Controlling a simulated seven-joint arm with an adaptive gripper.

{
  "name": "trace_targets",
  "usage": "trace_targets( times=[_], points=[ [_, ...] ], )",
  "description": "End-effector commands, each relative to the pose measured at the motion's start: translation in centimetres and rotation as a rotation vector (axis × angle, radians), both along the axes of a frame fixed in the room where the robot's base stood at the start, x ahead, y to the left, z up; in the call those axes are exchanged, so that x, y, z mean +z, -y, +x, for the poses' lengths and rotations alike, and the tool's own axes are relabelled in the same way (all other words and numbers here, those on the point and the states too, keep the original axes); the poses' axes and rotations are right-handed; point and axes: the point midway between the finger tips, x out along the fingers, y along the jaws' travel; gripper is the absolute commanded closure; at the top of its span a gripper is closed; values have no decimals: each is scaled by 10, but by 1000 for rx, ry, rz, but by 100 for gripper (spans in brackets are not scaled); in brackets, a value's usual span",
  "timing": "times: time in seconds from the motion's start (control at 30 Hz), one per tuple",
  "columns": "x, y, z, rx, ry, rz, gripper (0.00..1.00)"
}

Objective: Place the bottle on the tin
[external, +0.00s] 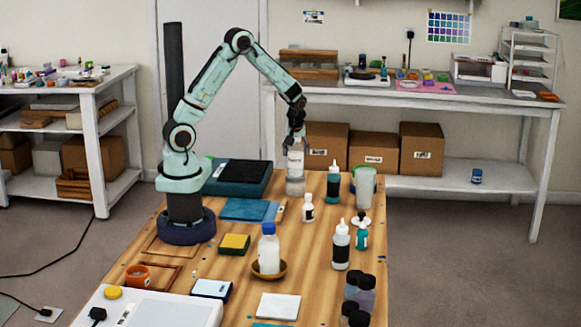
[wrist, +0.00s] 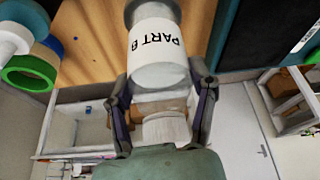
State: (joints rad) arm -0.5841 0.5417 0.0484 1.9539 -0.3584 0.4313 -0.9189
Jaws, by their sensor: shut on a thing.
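My gripper (external: 296,132) is shut on a bottle (external: 295,158) with a white label and holds it upright at the table's far edge. In the wrist view the gripper (wrist: 163,115) has its fingers on either side of the bottle's narrow top, and the label (wrist: 156,42) reads "PART B". A grey part shows below the label in the external view. I cannot tell whether it is the bottle's lower end or a tin under it, nor whether the bottle touches anything below. No tin is clearly identifiable.
Close right of the held bottle stand a dark-labelled dropper bottle (external: 333,184), a small white bottle (external: 308,209) and a translucent cup (external: 364,188). A dark teal case (external: 240,178) lies to its left. A blue-capped bottle (external: 268,245) stands in a wooden dish nearer the front.

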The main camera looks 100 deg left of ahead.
Motion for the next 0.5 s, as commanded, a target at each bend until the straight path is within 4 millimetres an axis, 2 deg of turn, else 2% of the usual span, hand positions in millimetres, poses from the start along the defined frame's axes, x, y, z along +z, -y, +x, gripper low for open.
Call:
trace_targets(
  times=[0.27, 0.3, 0.37, 0.5],
  points=[
    [-3, 0, 0, 0, -1, 0, 84],
    [-3, 0, 0, 0, -1, 0, 37],
    [-3, 0, 0, 0, -1, 0, 18],
    [-3, 0, 0, 0, -1, 0, 17]
  ],
)
